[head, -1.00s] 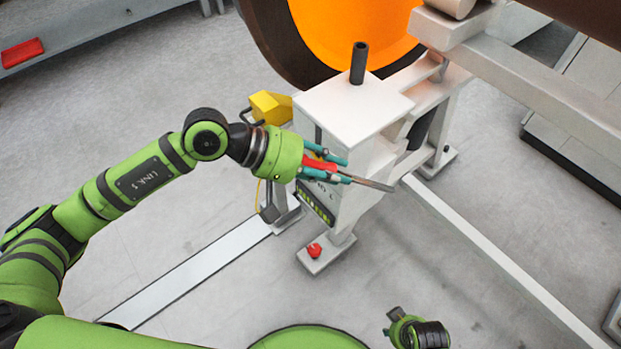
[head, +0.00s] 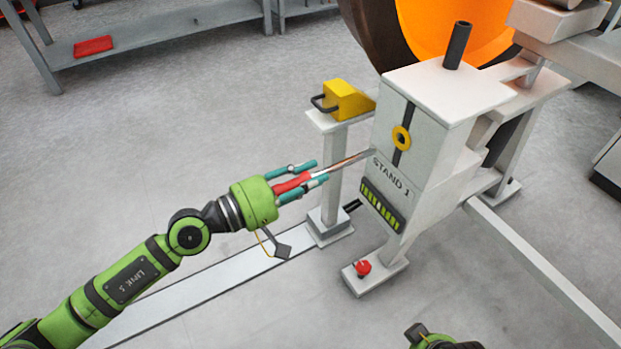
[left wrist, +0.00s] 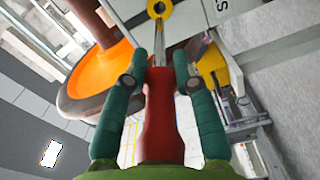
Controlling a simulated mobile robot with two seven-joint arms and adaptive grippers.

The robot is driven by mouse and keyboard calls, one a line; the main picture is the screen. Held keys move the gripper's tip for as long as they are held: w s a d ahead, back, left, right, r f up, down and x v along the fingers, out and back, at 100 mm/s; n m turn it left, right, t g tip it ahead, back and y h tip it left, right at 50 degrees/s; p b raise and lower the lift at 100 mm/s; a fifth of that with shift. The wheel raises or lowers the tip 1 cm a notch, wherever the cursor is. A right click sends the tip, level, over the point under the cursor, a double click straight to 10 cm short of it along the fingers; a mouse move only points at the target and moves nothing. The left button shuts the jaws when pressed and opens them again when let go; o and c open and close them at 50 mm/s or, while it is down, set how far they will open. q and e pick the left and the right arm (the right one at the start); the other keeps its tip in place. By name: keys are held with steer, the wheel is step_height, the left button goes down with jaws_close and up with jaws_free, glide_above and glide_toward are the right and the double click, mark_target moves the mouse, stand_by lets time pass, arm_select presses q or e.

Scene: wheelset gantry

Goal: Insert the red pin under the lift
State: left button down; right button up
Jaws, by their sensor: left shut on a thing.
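My left gripper (head: 316,173) is shut on the red handle of the pin (head: 291,184). The pin's bare metal rod points right and slightly up, its tip by the left edge of the white lift stand marked STAND 1 (head: 425,150). I cannot tell whether it touches. A yellow ring (head: 401,138) sits in a dark slot on the stand's face, right of and above the tip. In the left wrist view the red handle (left wrist: 162,120) lies between the fingers, and the rod points up towards the yellow ring (left wrist: 160,9).
A yellow block with a dark handle (head: 348,101) tops a white post left of the stand. A red button (head: 363,267) is on the stand's foot. An orange wheel (head: 450,35) stands behind. A grey shelf (head: 150,38) is at the back left; the floor between is clear.

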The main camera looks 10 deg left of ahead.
mark_target(336, 165)
arm_select(q)
steer(key=shift+r, duration=0.1)
steer(key=p+x, duration=0.1)
steer(key=x, duration=0.1)
steer(key=shift+w+d+r, duration=0.1)
steer(key=shift+w+d, duration=0.05)
steer(key=shift+d, duration=0.05)
steer(key=shift+x, duration=1.45)
arm_select(e)
step_height(336, 165, down, 4)
steer(key=shift+a+r, duration=0.1)
steer(key=shift+w+f, duration=0.1)
steer(key=shift+f, duration=0.1)
arm_select(q)
steer(key=shift+d, duration=0.1)
stand_by(0.4)
